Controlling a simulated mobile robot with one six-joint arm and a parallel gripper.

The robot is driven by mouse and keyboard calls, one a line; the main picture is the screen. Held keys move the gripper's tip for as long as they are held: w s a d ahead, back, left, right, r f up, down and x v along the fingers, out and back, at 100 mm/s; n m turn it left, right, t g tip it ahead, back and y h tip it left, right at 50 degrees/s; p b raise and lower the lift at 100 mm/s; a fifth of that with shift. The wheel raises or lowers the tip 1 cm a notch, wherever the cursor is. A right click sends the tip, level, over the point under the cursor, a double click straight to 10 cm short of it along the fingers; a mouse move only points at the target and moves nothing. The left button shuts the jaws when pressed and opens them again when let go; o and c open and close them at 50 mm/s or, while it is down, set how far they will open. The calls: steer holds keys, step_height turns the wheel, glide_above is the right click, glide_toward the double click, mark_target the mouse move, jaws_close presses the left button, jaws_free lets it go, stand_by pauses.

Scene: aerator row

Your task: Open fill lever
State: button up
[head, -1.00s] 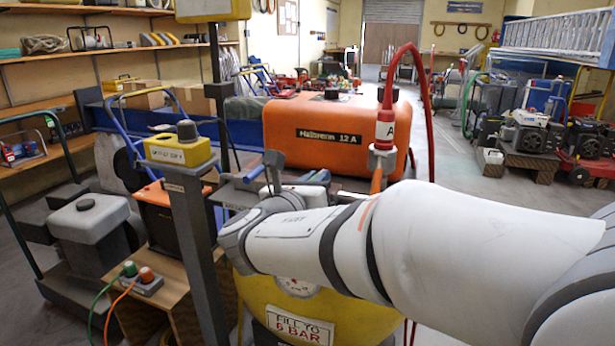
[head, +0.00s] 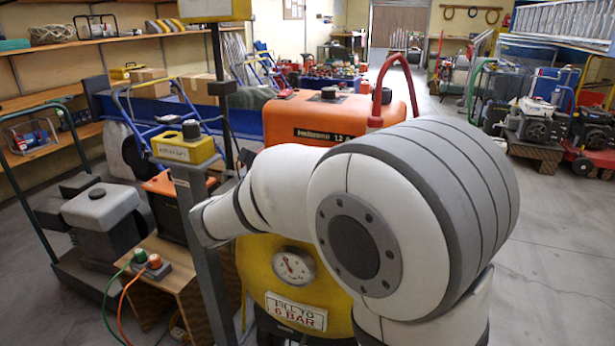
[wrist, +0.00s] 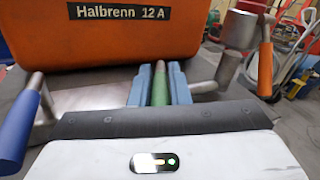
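In the wrist view, a green lever handle (wrist: 160,88) with a pale tip stands between the two blue-grey fingers of my gripper (wrist: 160,80). The fingers sit close against it on both sides, and the gripper looks shut on it. A blue lever handle (wrist: 18,130) is at the left and an orange lever handle (wrist: 265,68) at the right, both apart from the fingers. No label tells which one is the fill lever. In the head view my arm hides the gripper and the levers. A round gauge (head: 293,266) shows above a "FILL TO 6 BAR" sign (head: 296,310).
The orange Halbrenn 12 A tank (head: 318,119) is behind the levers. A red hose (head: 376,108) rises beside it.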

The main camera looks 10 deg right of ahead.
steer(key=o, duration=0.4)
steer(key=shift+s, duration=0.1)
steer(key=p+v, duration=0.1)
steer(key=v, duration=0.6)
steer(key=shift+s+a+p, duration=0.2)
steer(key=shift+a+p, duration=0.1)
steer(key=shift+p, duration=0.1)
steer(key=shift+c, duration=0.5)
